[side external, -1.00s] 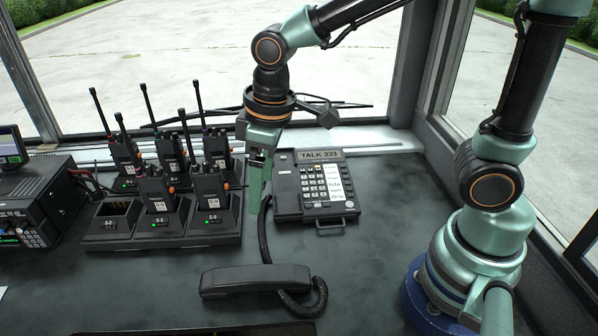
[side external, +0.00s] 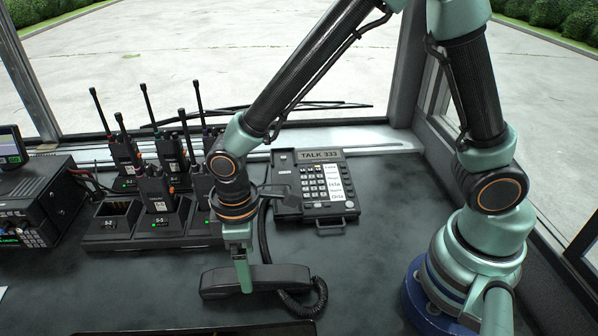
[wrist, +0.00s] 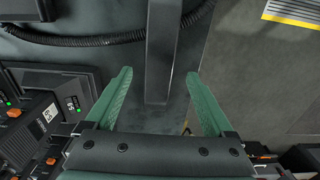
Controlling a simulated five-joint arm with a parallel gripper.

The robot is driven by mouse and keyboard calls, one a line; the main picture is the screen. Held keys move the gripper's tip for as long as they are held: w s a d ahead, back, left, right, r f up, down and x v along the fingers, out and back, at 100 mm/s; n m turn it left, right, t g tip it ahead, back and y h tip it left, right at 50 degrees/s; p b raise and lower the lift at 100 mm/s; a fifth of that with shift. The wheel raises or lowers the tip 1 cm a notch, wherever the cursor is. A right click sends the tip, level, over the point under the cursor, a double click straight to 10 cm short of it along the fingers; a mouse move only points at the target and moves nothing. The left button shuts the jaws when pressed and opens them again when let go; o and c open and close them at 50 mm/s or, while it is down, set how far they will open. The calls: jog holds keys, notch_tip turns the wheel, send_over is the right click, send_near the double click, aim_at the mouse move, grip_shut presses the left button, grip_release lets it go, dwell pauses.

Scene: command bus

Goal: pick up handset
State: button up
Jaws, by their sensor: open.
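The black handset (side external: 285,276) lies on the dark desk in front of the desk phone (side external: 318,187), and its coiled cord (side external: 320,295) curls at its right end. My gripper (side external: 245,286) points down at the middle of the handset, its near finger overlapping the handset's front. In the wrist view the handset (wrist: 163,50) is a dark bar running up the picture between the two green fingers of my open gripper (wrist: 158,76). Gaps show on both sides, wider on the left. I cannot tell exactly how low the fingertips are.
A rack (side external: 115,240) of several radios stands behind and left of the handset, close to my wrist. A radio unit (side external: 28,212) is at the far left. A dark tray edge (side external: 200,331) lies at the front. The desk right of the cord is clear.

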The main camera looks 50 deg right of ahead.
aim_at(253, 275)
jog(key=f, duration=0.5)
jog(key=shift+s+d, duration=0.25)
jog(key=shift+d, duration=0.1)
grip_shut()
